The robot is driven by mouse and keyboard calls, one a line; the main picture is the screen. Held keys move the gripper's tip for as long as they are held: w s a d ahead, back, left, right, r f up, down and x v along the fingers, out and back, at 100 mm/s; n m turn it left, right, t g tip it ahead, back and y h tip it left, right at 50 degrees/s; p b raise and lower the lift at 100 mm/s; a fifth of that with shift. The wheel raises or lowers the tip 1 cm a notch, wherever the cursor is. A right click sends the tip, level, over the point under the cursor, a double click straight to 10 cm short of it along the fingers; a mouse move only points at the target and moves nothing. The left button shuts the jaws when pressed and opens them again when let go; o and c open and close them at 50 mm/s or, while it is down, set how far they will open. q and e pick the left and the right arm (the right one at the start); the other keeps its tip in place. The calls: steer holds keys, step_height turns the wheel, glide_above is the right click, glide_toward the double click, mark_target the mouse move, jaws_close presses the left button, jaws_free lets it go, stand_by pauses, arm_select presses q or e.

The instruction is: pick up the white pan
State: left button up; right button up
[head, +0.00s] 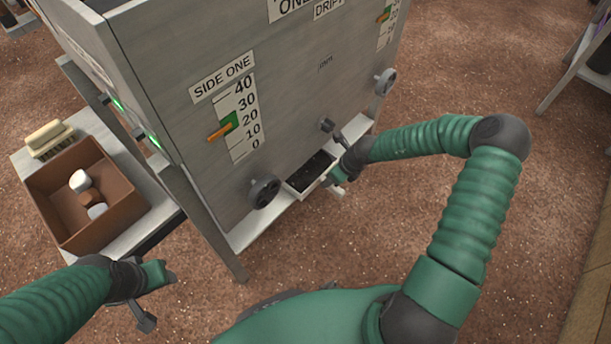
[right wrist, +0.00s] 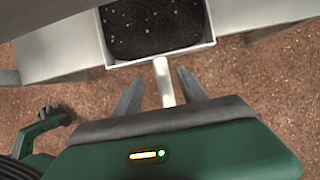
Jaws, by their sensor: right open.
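The white pan (head: 301,196) sits in the low shelf opening at the foot of the grey machine, holding dark speckled material. In the right wrist view, its front rim (right wrist: 190,52) and its pale handle (right wrist: 163,84) show clearly. The handle points out toward my right gripper (right wrist: 160,78), whose open fingers stand on either side of it with a gap. In the head view, my right gripper (head: 338,183) is at the pan's front and partly covers it. My left gripper (head: 155,297) is open and empty, low at the left, away from the pan.
The grey machine (head: 185,130) has a scale, handwheels (head: 264,192) and a metal leg (head: 222,240). A brown box (head: 125,215) with several small pieces stands on a side table at left, beside a cream block (head: 50,138). Brown floor (head: 470,60) is clear at right.

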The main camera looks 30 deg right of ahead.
steer(key=shift+w+f, duration=0.1)
steer(key=shift+f, duration=0.4)
steer(key=b+x, duration=0.4)
steer(key=shift+d+f+b, duration=0.15)
steer(key=shift+b, duration=0.25)
steer(key=shift+w+f, duration=0.15)
steer(key=shift+f, duration=0.15)
steer(key=shift+r, duration=0.25)
steer(key=shift+c, duration=0.7)
jaws_close()
